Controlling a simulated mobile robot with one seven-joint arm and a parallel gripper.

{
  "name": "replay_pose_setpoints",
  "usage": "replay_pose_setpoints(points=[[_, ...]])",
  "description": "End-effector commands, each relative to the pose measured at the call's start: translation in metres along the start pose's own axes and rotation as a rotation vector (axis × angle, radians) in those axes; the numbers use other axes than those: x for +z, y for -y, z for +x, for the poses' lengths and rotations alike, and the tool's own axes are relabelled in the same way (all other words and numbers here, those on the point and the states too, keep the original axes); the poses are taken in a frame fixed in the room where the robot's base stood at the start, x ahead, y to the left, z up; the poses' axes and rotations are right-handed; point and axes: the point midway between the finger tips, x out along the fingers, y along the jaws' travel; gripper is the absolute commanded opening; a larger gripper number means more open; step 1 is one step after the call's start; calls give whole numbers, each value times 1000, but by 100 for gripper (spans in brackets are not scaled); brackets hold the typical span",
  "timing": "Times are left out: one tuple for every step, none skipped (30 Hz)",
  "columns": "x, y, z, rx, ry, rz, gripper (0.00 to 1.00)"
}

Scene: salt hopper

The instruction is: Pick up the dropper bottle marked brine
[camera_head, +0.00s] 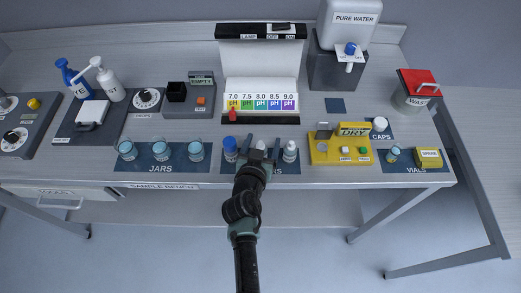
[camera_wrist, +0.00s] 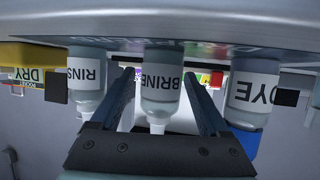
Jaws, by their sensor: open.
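The dropper bottle marked brine (camera_wrist: 160,82) appears upside down in the wrist view, with a clear body, a white label and a white tip. My gripper (camera_wrist: 158,88) is open, with one dark finger on each side of this bottle. Small gaps show between the fingers and the bottle. In the head view my gripper (camera_head: 262,150) reaches over the front of the bench, and the brine bottle (camera_head: 260,145) shows only partly between its fingers.
The dye bottle (camera_wrist: 253,92), with a blue cap, stands close on one side, and the rinse bottle (camera_wrist: 87,80) on the other. Jars (camera_head: 160,150) stand to the left in the head view. A yellow dry station (camera_head: 322,152) stands to the right. A pH chart (camera_head: 262,102) stands behind.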

Motion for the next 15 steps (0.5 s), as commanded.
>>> replay_pose_setpoints(points=[[0, 0, 0, 0, 0, 0, 79], [0, 0, 0, 0, 0, 0, 79], [0, 0, 0, 0, 0, 0, 79], [0, 0, 0, 0, 0, 0, 79], [0, 0, 0, 0, 0, 0, 79], [0, 0, 0, 0, 0, 0, 74], [0, 0, 0, 0, 0, 0, 68], [0, 0, 0, 0, 0, 0, 63], [0, 0, 0, 0, 0, 0, 56], [0, 0, 0, 0, 0, 0, 50], [0, 0, 0, 0, 0, 0, 45], [0, 0, 0, 0, 0, 0, 38], [0, 0, 0, 0, 0, 0, 32], [0, 0, 0, 0, 0, 0, 27], [0, 0, 0, 0, 0, 0, 20]])
